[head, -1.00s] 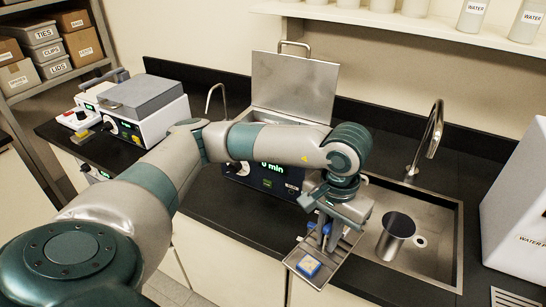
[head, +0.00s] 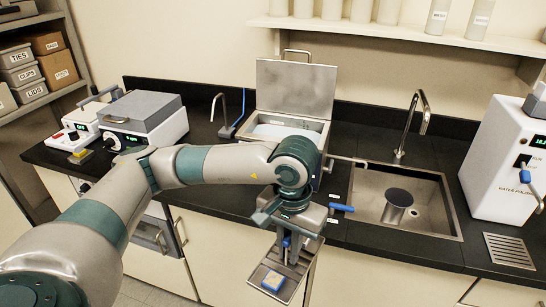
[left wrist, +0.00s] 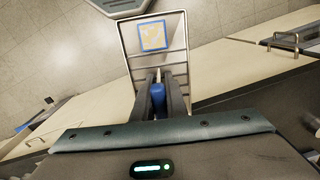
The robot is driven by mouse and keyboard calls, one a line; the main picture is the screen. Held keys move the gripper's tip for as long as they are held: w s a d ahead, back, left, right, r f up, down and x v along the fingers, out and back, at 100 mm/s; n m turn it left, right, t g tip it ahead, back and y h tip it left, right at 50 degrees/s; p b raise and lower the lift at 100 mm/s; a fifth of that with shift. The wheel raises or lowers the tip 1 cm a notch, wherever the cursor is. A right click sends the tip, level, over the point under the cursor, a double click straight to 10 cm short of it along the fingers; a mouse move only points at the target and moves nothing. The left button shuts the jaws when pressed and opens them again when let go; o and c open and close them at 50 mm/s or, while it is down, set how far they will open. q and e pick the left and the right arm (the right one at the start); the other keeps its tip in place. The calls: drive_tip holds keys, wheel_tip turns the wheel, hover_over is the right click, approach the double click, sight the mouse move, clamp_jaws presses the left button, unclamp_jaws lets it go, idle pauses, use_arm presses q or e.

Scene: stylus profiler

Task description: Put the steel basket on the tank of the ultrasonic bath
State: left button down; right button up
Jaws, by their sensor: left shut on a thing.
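The steel basket (head: 291,268) is a shallow metal tray with a blue-edged square piece (head: 272,280) lying in it. My left gripper (head: 287,243) is shut on the basket's blue handle and holds it in the air in front of the counter edge. The left wrist view shows the basket (left wrist: 178,62) beyond the fingers (left wrist: 158,95), with the blue grip between them. The ultrasonic bath stands behind my arm with its lid (head: 295,90) raised. Its open tank (head: 318,125) holds pale liquid; my arm hides most of the bath's front. My right gripper is not in view.
A sink (head: 430,222) with a metal cup (head: 397,205) and a tap (head: 412,125) lies right of the bath. A blue-handled lever (head: 341,207) sticks out near the sink's left edge. A white water unit (head: 510,165) stands far right, a grey-lidded device (head: 143,118) left.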

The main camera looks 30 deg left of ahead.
use_arm(q)
drive_tip(key=shift+s, duration=0.15)
drive_tip(key=shift+w, duration=0.2)
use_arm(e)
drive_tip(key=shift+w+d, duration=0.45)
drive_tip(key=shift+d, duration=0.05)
